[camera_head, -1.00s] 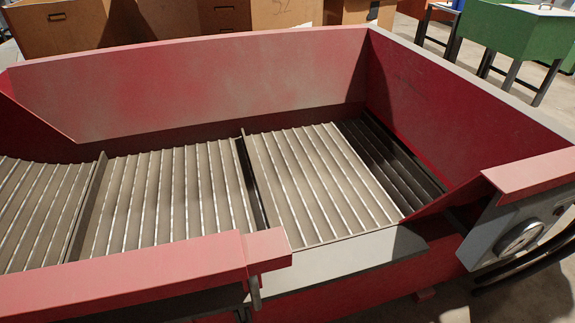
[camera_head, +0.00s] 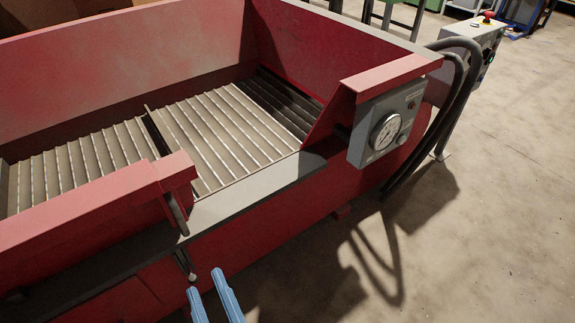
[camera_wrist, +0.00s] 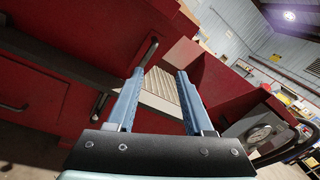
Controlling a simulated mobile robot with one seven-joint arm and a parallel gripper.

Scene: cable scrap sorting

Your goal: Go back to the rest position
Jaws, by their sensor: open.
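My gripper (camera_head: 212,293) shows at the bottom of the head view as two blue fingers, spread apart with nothing between them. It also shows in the wrist view (camera_wrist: 158,76), open and empty. It is in front of the near side of a red machine (camera_head: 300,192), apart from it as far as the head view shows. The machine holds a ribbed metal bed (camera_head: 215,125), which looks empty where it shows. The rest of my arm is out of the head view.
A grey box with a round gauge (camera_head: 385,132) is fixed to the machine's right end. Black hoses (camera_head: 447,110) loop down beside it. A control box with a red button (camera_head: 487,17) stands behind. The concrete floor (camera_head: 500,220) at the right is clear.

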